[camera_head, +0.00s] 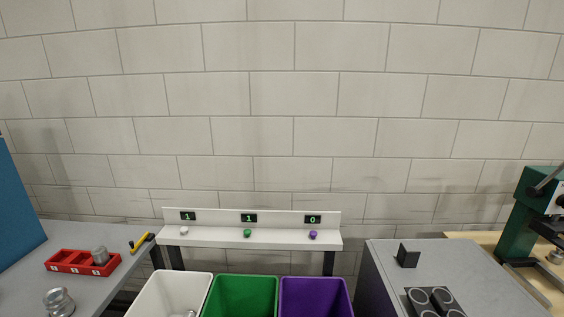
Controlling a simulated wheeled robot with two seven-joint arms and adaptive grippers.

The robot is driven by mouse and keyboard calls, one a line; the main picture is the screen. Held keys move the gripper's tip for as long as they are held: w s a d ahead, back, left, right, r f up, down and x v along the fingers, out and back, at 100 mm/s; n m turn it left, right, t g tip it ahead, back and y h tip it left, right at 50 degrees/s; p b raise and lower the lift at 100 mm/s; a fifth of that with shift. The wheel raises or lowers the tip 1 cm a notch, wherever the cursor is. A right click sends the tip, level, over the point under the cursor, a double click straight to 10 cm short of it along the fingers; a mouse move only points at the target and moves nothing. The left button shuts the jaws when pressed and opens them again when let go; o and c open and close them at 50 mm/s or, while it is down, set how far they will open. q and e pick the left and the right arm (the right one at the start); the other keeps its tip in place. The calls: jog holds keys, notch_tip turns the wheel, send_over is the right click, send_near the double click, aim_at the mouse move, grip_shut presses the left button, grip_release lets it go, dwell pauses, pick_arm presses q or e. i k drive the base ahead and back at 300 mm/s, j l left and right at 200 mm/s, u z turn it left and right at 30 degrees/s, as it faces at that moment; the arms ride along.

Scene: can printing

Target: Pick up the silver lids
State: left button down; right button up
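A silver round object (58,301) stands on the grey table at the lower left; I cannot tell whether it is a stack of lids or a can. A silver cylinder (100,256) stands in the right part of the red tray (62,267). A small silvery thing (190,314) shows at the bottom edge inside the white bin (165,285), mostly cut off. Neither of my grippers is in view.
A green bin (245,283) and a purple bin (315,284) stand beside the white one, below a white shelf (255,238) with counters reading 1, 1, 0. A grey cabinet (460,262) holds a black tray (412,302). A green press (522,225) stands far right.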

aim_at(100, 256)
jog(key=j+u, duration=0.1)
jog(key=u, duration=0.4)
jog(key=i+u, duration=0.1)
jog(key=u, duration=0.35)
jog(key=j+u, duration=0.1)
jog(key=u, duration=0.4)
jog(key=i+j+z, duration=0.15)
jog(key=j, duration=0.2)
jog(key=i+j+z, duration=0.1)
jog(key=j, duration=0.25)
jog(key=i+j+z, duration=0.15)
jog(key=j, duration=0.25)
jog(key=i+j+z, duration=0.1)
jog(key=i+j, duration=0.15)
jog(key=j, duration=0.15)
jog(key=i+j+z, duration=0.15)
jog(key=j, duration=0.25)
jog(key=j+z, duration=0.1)
jog(key=j, duration=0.3)
